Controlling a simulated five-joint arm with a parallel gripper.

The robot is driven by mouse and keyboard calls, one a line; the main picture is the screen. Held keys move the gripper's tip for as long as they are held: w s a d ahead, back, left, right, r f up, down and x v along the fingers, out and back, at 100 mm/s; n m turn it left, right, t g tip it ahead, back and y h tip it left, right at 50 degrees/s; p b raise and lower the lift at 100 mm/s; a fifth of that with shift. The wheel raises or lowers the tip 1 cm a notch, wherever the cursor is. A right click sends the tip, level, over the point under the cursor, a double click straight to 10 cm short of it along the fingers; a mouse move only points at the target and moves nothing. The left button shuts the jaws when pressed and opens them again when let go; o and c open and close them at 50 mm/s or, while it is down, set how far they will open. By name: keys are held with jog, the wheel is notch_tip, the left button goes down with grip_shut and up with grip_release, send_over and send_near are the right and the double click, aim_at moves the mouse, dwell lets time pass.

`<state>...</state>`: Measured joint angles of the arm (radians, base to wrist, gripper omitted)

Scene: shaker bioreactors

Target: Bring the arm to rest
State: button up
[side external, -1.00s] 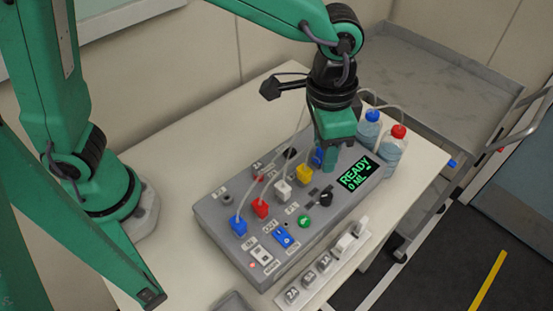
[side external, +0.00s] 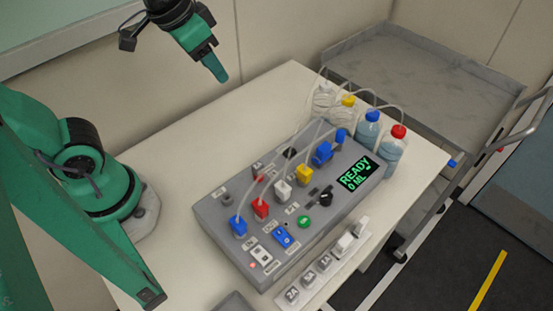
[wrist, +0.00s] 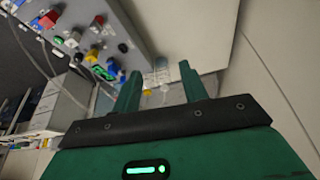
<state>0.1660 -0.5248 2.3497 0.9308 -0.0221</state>
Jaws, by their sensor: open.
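My gripper (side external: 216,70) is green and hangs in the air near the back wall, high above and left of the control box in the side view. In the wrist view its two fingers (wrist: 160,85) stand apart with nothing held between them. The upper arm links are out of the frame at the top of the side view. The grey control box (side external: 222,232) sits on the table with its display reading READY and 0 ML. My gripper is clear of the box and touches nothing.
Bottles with red (side external: 396,146), blue (side external: 368,133) and yellow caps stand at the box's far end, with thin tubes arching to coloured plugs. A strip of labelled pieces (side external: 310,282) lies along the front. The pale table (side external: 165,160) is bare behind the box. A grey cart (side external: 400,65) stands beyond.

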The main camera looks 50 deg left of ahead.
jog(key=shift+n+t+y, duration=0.4)
jog(key=shift+n+t, duration=0.2)
jog(key=shift+n, duration=0.2)
jog(key=s+a, duration=0.2)
jog(key=a, duration=0.1)
jog(key=s+a, duration=0.1)
jog(key=s, duration=0.1)
jog(key=shift+a+f, duration=0.2)
jog(key=shift+f, duration=0.1)
